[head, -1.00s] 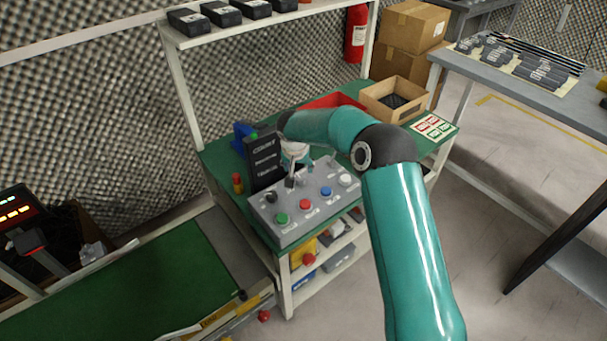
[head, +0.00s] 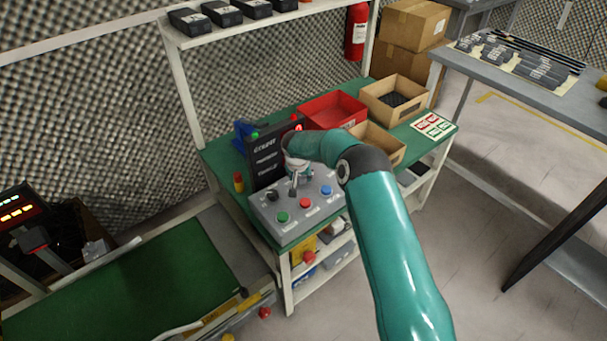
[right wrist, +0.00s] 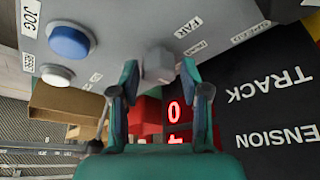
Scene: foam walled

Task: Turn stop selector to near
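The grey control panel (head: 268,222) stands on the green bench, with a green button (head: 282,217), a red button (head: 306,203) and a blue button (head: 326,190). The stop selector, a grey knob (right wrist: 158,62), shows in the right wrist view between my fingertips, near a label reading FAR (right wrist: 188,27). Its exact pointing direction is hard to tell. My right gripper (head: 294,187) is over the panel's rear part. In the wrist view its fingers (right wrist: 159,72) are open on either side of the knob, with gaps visible. My left gripper is not in view.
A black sign board (head: 265,160) stands close behind the panel. A red bin (head: 333,110) and cardboard bins (head: 394,103) are on the bench's far right. A black knob (head: 272,197) sits at the panel's left. A green conveyor (head: 130,280) lies at lower left.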

